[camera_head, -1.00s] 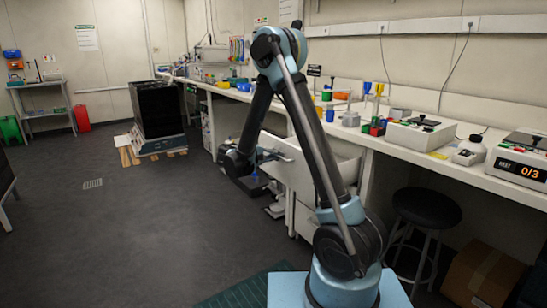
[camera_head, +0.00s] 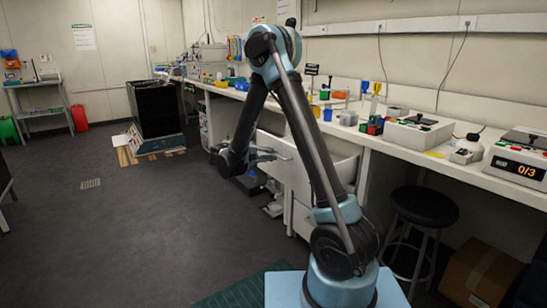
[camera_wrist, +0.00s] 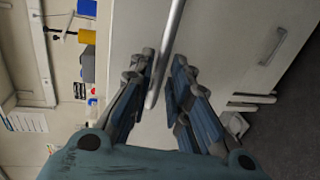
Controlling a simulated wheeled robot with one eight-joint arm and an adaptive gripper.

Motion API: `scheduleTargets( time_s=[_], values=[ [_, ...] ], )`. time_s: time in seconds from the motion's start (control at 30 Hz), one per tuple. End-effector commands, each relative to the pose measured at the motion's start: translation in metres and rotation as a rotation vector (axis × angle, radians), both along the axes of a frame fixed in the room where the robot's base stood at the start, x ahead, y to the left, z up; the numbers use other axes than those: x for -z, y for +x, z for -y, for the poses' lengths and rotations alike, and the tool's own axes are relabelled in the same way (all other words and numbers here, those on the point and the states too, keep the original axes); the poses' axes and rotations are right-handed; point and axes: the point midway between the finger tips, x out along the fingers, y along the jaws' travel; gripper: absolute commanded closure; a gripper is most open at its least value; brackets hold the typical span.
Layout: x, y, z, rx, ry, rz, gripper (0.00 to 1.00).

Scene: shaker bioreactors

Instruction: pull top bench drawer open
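The top bench drawer (camera_head: 318,158) is white and sits under the long bench. In the head view it appears pulled out, with its pale inside showing. My gripper (camera_wrist: 164,62) is at its front, and in the wrist view the silvery bar handle (camera_wrist: 173,25) runs between the two fingers. The fingers are close on either side of the bar and look shut on it, though firm contact is hard to see. The white drawer front (camera_wrist: 215,40) fills the middle of the wrist view. In the head view my arm hides part of the drawer, and the fingertips are small.
A lower handle (camera_wrist: 272,46) shows in the wrist view. The bench top (camera_head: 450,165) holds instruments and coloured containers. A black stool (camera_head: 425,207) and a cardboard box (camera_head: 482,275) stand under it at right. The dark floor (camera_head: 120,235) at left is clear.

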Motion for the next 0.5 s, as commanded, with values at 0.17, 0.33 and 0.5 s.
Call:
scheduleTargets(
  time_s=[0.17, 0.33, 0.5],
  values=[
    [-0.007, -0.019, -0.03, -0.004, 0.001, -0.001, 0.83],
    [-0.013, -0.036, -0.055, -0.003, 0.0, -0.002, 0.83],
    [-0.017, -0.047, -0.071, -0.001, 0.001, -0.003, 0.83]
  ],
)
